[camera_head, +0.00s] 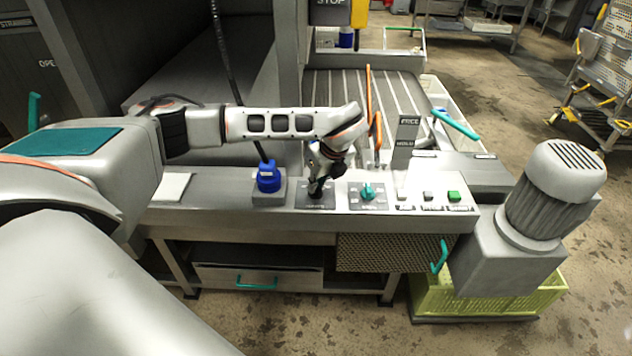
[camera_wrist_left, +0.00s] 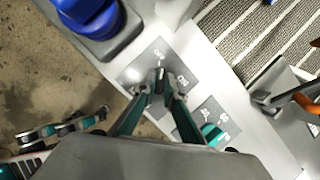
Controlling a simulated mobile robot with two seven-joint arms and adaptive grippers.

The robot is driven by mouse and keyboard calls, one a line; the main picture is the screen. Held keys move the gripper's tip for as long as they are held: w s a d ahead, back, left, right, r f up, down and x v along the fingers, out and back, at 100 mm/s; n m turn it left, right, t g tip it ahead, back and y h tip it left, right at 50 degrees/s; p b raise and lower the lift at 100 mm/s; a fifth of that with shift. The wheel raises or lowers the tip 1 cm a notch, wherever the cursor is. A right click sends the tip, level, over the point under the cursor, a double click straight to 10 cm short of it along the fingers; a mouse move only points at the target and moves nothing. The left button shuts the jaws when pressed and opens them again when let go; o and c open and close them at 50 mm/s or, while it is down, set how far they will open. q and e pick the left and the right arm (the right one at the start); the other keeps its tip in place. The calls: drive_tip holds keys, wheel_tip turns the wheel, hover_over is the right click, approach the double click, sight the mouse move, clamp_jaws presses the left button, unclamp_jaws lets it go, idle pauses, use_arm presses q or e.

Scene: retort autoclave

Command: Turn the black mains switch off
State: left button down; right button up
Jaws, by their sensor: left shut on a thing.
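My left gripper (camera_head: 317,184) reaches down onto the control panel from above. Its fingers are closed on the black mains switch, which is mostly hidden between the fingertips. In the left wrist view the two fingertips (camera_wrist_left: 160,88) meet over the grey switch plate (camera_wrist_left: 183,76), which carries small white markings. The switch's exact position is too small and too covered to read.
A blue plug (camera_head: 268,177) with a black cable stands left of the switch. A teal knob (camera_head: 368,191) sits close on the right, then a green button (camera_head: 453,196). A grey motor (camera_head: 550,190) stands beyond the panel's right end.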

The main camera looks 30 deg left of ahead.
use_arm(q)
drive_tip(key=shift+n+g, duration=0.4)
drive_tip(key=shift+n, duration=0.5)
drive_tip(key=c, duration=2.1)
unclamp_jaws()
drive_tip(key=shift+c, duration=0.2)
drive_tip(key=w+v, duration=0.1)
drive_tip(key=v, duration=1.1)
drive_tip(key=shift+s+d, duration=0.15)
drive_tip(key=shift+s, duration=0.3)
drive_tip(key=shift+f, duration=0.15)
